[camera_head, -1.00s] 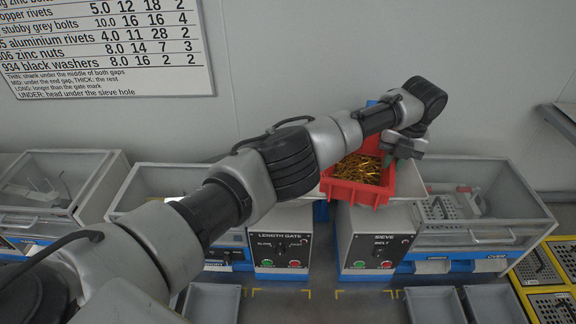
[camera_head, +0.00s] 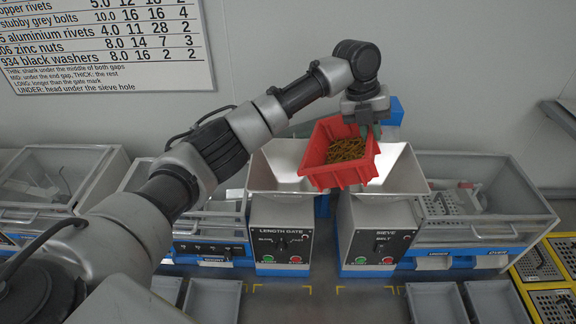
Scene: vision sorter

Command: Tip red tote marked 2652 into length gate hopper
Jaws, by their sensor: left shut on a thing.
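The red tote (camera_head: 325,176) holds many small brass-coloured pieces (camera_head: 346,150) and hangs in the air, tilted, between the two hoppers. No marking can be read on it. My left gripper (camera_head: 366,122) is shut on the tote's far right rim; the fingertips are partly hidden. The length gate hopper (camera_head: 273,166) is a grey funnel on the machine labelled LENGTH GATE (camera_head: 282,238), just left of the tote. The tote overlaps its right edge in this view. My right gripper does not show.
The sieve hopper (camera_head: 403,172) stands on the SIEVE machine (camera_head: 380,242), right of the tote. Clear-walled bins flank both machines. Grey trays (camera_head: 436,303) lie in front, and yellow-framed grates (camera_head: 540,262) are at the right. A spec board (camera_head: 105,40) hangs on the wall.

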